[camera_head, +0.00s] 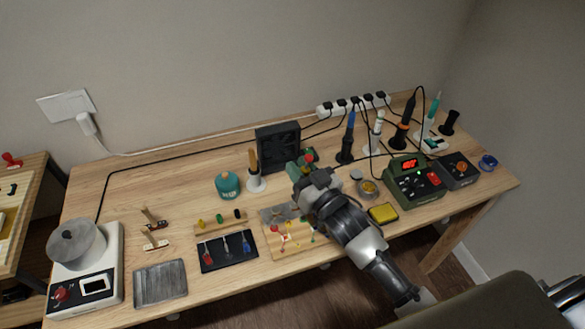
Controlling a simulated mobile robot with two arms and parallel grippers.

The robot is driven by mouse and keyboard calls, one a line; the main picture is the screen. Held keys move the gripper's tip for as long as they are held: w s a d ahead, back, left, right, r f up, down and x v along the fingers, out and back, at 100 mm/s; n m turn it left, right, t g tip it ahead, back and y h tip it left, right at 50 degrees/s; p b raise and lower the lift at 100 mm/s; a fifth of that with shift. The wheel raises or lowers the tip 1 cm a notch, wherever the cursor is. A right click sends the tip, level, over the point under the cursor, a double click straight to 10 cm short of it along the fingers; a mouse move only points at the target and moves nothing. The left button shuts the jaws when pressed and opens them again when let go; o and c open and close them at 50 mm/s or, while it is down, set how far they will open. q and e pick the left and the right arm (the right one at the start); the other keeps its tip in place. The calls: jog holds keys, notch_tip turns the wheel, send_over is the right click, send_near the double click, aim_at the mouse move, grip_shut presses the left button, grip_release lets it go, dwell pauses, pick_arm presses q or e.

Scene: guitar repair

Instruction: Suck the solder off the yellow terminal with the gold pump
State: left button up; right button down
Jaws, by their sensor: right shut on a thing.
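A wooden board (292,251) with small coloured terminals, red, yellowish and green, lies at the front middle of the bench. The yellow terminal is too small to pick out surely. My right gripper (297,172) is above the bench, behind the board, its arm reaching in from the lower right and covering part of the board. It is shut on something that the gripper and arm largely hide. A gold-brown upright tool (253,158) stands in a white holder left of the gripper; I cannot tell if it is a pump. My left gripper is out of view.
A black fan box (278,148) stands behind the gripper. A black tray (229,251) with small tools lies left of the board. A green soldering station (414,183), a yellow sponge (383,213) and several upright irons stand to the right.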

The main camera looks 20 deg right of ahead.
jog(key=d+r+p, duration=0.1)
jog(key=d, duration=0.5)
jog(key=shift+d+r+p, duration=0.15)
jog(key=shift+r+p, duration=0.15)
jog(key=shift+p, duration=0.1)
